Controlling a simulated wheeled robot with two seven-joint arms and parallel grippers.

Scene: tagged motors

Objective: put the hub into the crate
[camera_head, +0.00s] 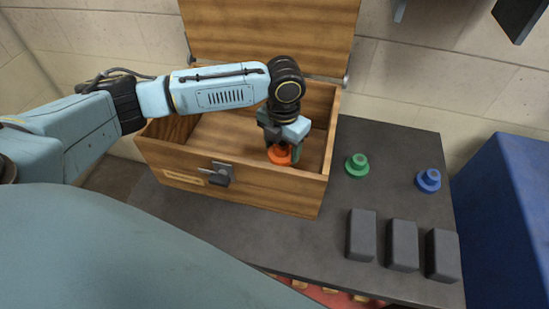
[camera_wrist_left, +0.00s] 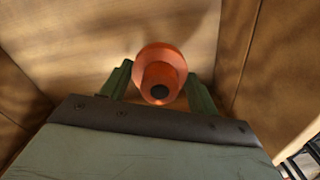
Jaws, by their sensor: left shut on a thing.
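The orange hub (camera_head: 279,155) is a flanged round piece with a dark hole in its end. My left gripper (camera_head: 280,147) is shut on it and holds it inside the open wooden crate (camera_head: 250,195), near the crate's right side. The left wrist view also shows the hub (camera_wrist_left: 160,75) between the two green fingers, with the crate's wooden floor behind it. I cannot tell whether the hub touches the crate floor. The crate's lid (camera_head: 270,35) stands open at the back. My right gripper is not in view.
A green hub (camera_head: 357,165) and a blue hub (camera_head: 428,180) stand on the dark table (camera_head: 390,135) right of the crate. Three grey blocks (camera_head: 402,245) stand nearer the front. A large blue box (camera_head: 505,220) is at the far right.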

